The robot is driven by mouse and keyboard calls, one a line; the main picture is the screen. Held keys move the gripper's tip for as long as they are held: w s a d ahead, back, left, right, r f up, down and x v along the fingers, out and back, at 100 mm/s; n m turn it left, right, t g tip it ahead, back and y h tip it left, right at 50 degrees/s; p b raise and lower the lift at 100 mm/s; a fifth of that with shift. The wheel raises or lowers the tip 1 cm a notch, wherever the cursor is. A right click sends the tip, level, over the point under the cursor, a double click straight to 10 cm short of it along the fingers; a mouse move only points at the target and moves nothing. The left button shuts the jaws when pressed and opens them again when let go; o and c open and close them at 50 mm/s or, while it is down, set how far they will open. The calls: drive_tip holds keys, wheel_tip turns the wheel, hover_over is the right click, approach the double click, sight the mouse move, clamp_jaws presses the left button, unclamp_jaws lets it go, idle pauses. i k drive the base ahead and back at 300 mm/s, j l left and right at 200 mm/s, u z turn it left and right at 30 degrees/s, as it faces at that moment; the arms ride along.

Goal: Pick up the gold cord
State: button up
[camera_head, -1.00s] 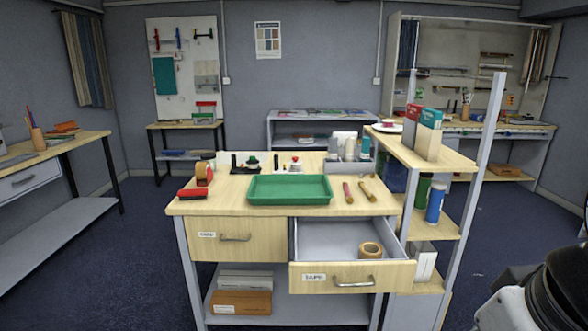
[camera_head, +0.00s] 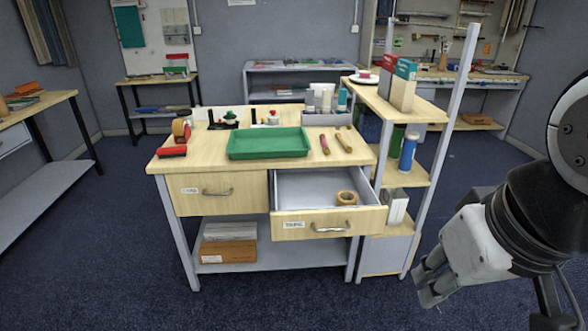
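A gold-tan ring-shaped roll (camera_head: 346,198), which looks like the gold cord, lies in the open right drawer (camera_head: 300,188) of the wooden workbench. It sits near the drawer's front right corner, and its hole shows. I cannot tell from here whether it is cord or tape. My gripper (camera_head: 424,287) is at the lower right, in front of the shelf and well apart from the roll. Its fingers point down and left. They are small and dark here, so their opening is unclear.
A green tray (camera_head: 268,143), two short-handled tools, a red roller (camera_head: 172,151) and a tape dispenser stand on the benchtop. The left drawer (camera_head: 217,193) is shut. A tall shelf (camera_head: 405,175) with boxes and bottles adjoins the bench's right side. Floor in front is clear.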

sight(348, 148)
drive_tip(key=i+j+z, duration=0.65)
drive_tip(key=j+z, duration=0.2)
drive_tip(key=i+j+z, duration=0.1)
drive_tip(key=j+z, duration=0.2)
drive_tip(key=j, duration=0.2)
